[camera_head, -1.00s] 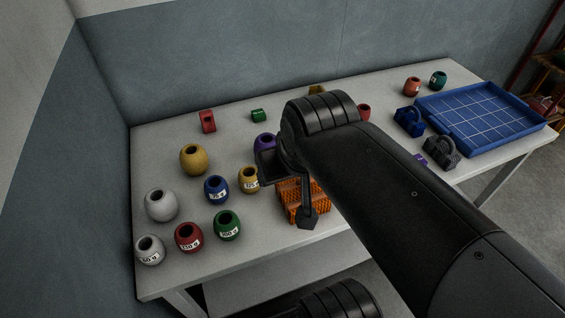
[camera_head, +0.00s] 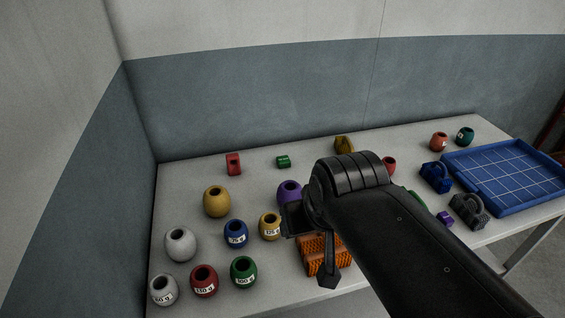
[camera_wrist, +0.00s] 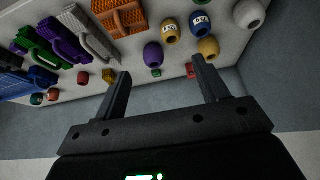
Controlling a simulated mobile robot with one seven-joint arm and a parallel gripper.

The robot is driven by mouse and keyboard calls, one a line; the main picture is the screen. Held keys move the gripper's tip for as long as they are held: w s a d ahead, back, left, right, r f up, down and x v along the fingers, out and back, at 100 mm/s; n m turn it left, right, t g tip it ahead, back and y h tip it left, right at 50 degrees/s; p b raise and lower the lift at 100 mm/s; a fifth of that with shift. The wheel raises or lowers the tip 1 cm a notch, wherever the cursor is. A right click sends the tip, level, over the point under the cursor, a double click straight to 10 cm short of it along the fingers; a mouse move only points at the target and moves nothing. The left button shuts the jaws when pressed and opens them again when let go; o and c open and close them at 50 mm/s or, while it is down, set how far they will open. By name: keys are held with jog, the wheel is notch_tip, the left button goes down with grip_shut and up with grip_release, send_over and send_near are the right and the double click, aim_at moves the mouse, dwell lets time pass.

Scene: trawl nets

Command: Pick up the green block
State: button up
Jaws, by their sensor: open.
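A small green block (camera_head: 283,161) lies near the back of the table, between a red block and a yellow one. It also shows in the wrist view (camera_wrist: 157,72), small and beyond my fingertips, between them in the picture. My gripper (camera_wrist: 161,66) is open and empty, with its two fingers well apart. In the head view my gripper is over the table's front middle, near the orange basket-like block, and my arm hides part of its surroundings. The green block is clear of my gripper.
A purple jar (camera_head: 289,193) and a yellow jar (camera_head: 217,201) stand nearer than the green block. A red block (camera_head: 233,164) is to its left, a yellow block (camera_head: 344,145) to its right. Several weight-labelled jars fill the front left. A blue tray (camera_head: 470,190) is at right.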

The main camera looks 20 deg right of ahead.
jog(key=shift+o, duration=0.4)
jog(key=g, duration=0.1)
send_over(283, 159)
jog(key=s, duration=0.4)
jog(key=f, duration=2.4)
jog(key=shift+d+f, duration=0.35)
jog(key=shift+f, duration=0.05)
jog(key=shift+w+a+x, duration=0.1)
jog(key=shift+w+x, duration=0.05)
jog(key=shift+x, duration=0.95)
jog(key=shift+w+a+x, duration=0.1)
jog(key=shift+w+x, duration=0.05)
jog(key=shift+x, duration=0.9)
jog(key=shift+w+a+x, duration=0.1)
jog(key=shift+w+x, duration=0.05)
jog(key=shift+x, duration=0.95)
jog(key=shift+r, duration=0.2)
